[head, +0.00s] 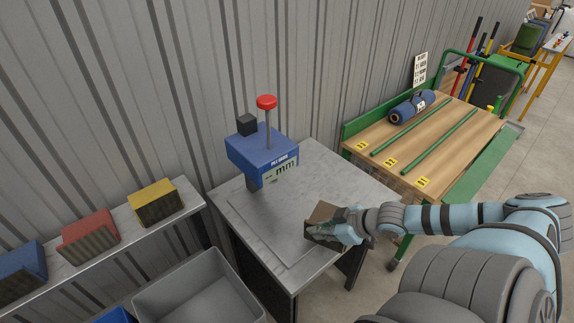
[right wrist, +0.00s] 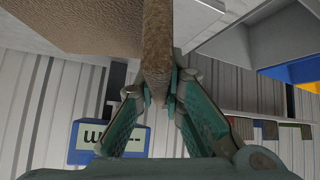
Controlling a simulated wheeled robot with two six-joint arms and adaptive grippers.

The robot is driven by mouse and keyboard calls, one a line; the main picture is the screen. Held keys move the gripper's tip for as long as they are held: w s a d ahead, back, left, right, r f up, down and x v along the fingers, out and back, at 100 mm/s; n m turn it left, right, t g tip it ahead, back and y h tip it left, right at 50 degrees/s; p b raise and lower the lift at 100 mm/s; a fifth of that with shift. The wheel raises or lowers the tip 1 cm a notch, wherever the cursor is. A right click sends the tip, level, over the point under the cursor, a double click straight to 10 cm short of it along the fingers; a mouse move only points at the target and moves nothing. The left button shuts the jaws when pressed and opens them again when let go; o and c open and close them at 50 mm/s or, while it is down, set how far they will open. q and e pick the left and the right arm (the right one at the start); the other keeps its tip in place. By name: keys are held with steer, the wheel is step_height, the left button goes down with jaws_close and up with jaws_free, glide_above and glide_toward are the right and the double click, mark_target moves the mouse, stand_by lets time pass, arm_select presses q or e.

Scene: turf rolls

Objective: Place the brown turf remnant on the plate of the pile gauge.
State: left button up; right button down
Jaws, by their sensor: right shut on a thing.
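The brown turf remnant (head: 321,213) is held in my right gripper (head: 345,226) near the right edge of the metal gauge table in the head view. In the right wrist view the remnant's edge (right wrist: 157,45) passes between the two fingers of the gripper (right wrist: 158,98), which is shut on it. The blue pile gauge (head: 262,154), with a red knob and mm display, stands behind and left of the remnant; it also shows in the right wrist view (right wrist: 108,142). Its flat plate (head: 268,222) is bare. The remnant's height above the plate is unclear. My left gripper is not in view.
A shelf (head: 112,239) at the left carries blue, red and yellow-topped blocks. A grey bin (head: 200,290) stands below it. A wooden bench (head: 450,140) with a dark blue roll (head: 412,107) and green rods stands at the right. A corrugated wall is behind.

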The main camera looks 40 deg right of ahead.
steer(key=w+a+f+b, duration=0.1)
steer(key=w+b, duration=0.1)
steer(key=w, duration=0.4)
steer(key=w+a+f+b, duration=0.1)
steer(key=w+a+b, duration=0.1)
steer(key=w, duration=0.4)
steer(key=w+a+f+b, duration=0.2)
steer(key=w+b, duration=0.2)
steer(key=w, duration=0.1)
steer(key=shift+w, duration=0.4)
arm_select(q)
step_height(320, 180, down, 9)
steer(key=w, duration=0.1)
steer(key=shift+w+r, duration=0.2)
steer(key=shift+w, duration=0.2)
arm_select(e)
steer(key=shift+s+d, duration=0.1)
steer(key=shift+f, duration=0.1)
steer(key=c, duration=1.7)
jaws_free()
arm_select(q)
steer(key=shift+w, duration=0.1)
